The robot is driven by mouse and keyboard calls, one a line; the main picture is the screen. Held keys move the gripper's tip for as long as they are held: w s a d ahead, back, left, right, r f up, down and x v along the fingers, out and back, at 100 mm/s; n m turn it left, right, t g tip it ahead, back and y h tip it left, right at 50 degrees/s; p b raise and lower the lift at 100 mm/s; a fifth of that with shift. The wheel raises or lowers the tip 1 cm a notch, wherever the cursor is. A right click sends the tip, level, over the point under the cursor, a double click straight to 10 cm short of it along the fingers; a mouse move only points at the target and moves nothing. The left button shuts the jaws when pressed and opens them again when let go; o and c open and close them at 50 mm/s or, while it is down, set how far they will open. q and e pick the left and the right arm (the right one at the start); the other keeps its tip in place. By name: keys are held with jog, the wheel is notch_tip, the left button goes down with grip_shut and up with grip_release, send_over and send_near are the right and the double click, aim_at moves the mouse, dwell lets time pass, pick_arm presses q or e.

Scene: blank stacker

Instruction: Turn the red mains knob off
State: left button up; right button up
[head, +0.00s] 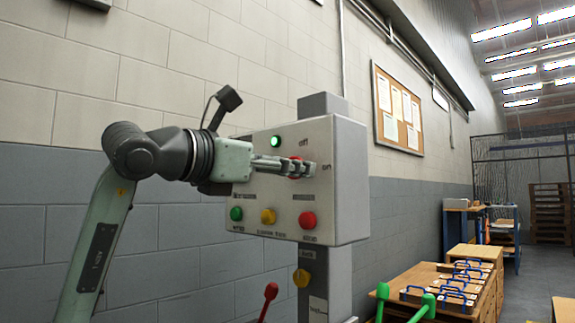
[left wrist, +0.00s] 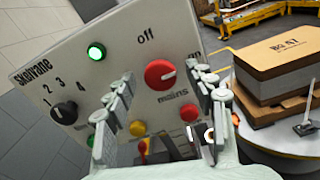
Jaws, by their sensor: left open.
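The red mains knob (head: 296,167) is on the front of a grey control box (head: 340,190), under the "off" label and beside the "on" label. In the left wrist view the round red knob (left wrist: 160,74) has a white mark pointing to the right, towards the partly hidden "on" label. My left gripper (head: 285,168) is at the box front, with its fingers reaching to the knob and partly covering it. In the left wrist view my gripper (left wrist: 162,85) is open, one finger on each side of the knob; I cannot tell if they touch it.
A green lamp (head: 276,141) on the box is lit. Green, yellow and red buttons (head: 307,220) sit below the knob. A black selector (left wrist: 64,112) is at the left of the panel. Wooden benches (head: 420,285) stand to the right. A block wall is behind.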

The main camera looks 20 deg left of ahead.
pick_arm(q)
jog(key=shift+w+d, duration=0.15)
jog(key=shift+w, duration=0.15)
pick_arm(e)
jog(key=shift+f, duration=0.1)
pick_arm(q)
jog(key=c, duration=1.1)
jog(key=shift+c, duration=0.2)
